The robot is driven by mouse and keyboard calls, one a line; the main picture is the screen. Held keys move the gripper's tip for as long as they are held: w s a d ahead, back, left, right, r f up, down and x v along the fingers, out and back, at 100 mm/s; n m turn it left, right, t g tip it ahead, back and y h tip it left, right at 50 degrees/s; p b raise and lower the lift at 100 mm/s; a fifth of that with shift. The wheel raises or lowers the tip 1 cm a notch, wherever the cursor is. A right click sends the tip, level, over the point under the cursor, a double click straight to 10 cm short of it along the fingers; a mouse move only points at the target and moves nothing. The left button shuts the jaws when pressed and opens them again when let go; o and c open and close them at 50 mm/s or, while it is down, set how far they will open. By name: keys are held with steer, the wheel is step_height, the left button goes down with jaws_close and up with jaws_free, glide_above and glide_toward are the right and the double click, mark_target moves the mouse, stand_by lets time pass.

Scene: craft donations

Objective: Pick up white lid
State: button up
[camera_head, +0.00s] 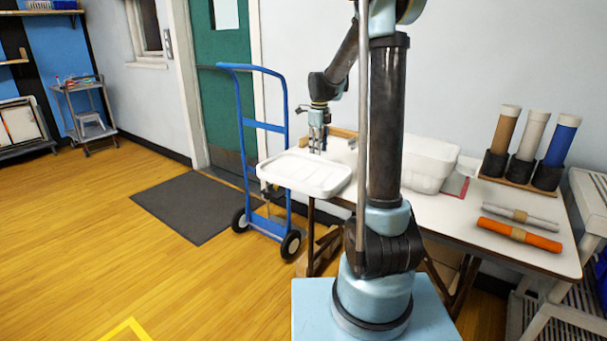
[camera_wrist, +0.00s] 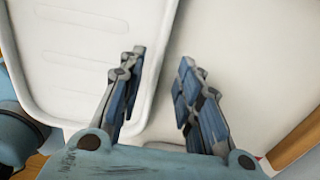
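The white lid (camera_head: 305,174) is a shallow rounded rectangle at the left end of the white table, its near-left part reaching past the table edge. In the wrist view the lid (camera_wrist: 85,45) fills the left side, with its raised rim running down the middle. My gripper (camera_head: 318,149) is at the lid's far edge. In the wrist view my gripper (camera_wrist: 163,65) is open, with one finger over the lid's rim and the other over the bare tabletop. The rim shows in the gap between the fingers; I cannot tell whether either finger touches it.
On the table (camera_head: 465,225), a white bin (camera_head: 428,162) stands behind my arm. Upright rolls (camera_head: 530,137) and an orange roll (camera_head: 520,235) are at the right. A blue hand truck (camera_head: 265,127) stands left of the table. A wooden strip (camera_wrist: 298,140) shows at the wrist view's lower right.

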steer(key=shift+f, duration=2)
jaws_close()
steer(key=shift+r, duration=0.15)
